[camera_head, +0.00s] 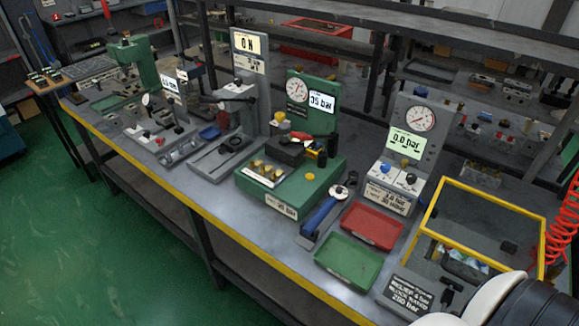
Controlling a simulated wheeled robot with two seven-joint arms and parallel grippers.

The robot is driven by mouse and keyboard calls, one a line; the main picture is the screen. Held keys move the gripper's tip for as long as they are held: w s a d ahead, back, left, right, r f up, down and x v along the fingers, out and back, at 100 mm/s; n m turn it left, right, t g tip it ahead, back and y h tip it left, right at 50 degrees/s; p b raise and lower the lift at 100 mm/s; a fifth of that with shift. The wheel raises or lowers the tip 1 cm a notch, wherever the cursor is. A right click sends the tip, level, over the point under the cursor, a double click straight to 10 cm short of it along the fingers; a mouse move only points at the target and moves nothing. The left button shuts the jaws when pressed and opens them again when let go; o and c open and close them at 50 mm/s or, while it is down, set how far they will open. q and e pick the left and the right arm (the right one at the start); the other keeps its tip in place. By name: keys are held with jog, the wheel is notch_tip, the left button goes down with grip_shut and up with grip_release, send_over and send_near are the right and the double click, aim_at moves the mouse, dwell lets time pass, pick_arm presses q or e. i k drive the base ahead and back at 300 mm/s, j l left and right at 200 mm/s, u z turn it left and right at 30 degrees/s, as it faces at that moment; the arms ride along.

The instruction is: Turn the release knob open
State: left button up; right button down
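No gripper of mine shows in the head view. A white and black rounded part at the bottom right looks like part of my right arm. A grey test stand (432,150) stands right of centre on the bench, with a round gauge (420,119) and a lit display (406,143) reading 0.0 bar. On its sloped front are a blue knob (385,168) and a black knob (410,179). A green station (322,180) to its left has a gauge and a display reading 35 bar. Which knob is the release knob, and how it is turned, I cannot tell.
A red tray (371,227) and a green tray (348,262) lie in front of the grey stand. A blue-handled tool (320,216) lies left of them. A yellow-framed enclosure (431,212) stands at the right. The bench has a yellow front edge (208,213); shelves stand behind.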

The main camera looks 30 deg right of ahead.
aim_at(280, 117)
jog(key=z, duration=0.5)
jog(key=i+j+z, duration=0.15)
jog(key=z, duration=0.25)
jog(key=i+j+z, duration=0.15)
jog(key=z, duration=0.2)
jog(key=i+j+z, duration=0.1)
jog(key=j+z, duration=0.5)
jog(key=z, duration=0.15)
jog(key=i, duration=0.05)
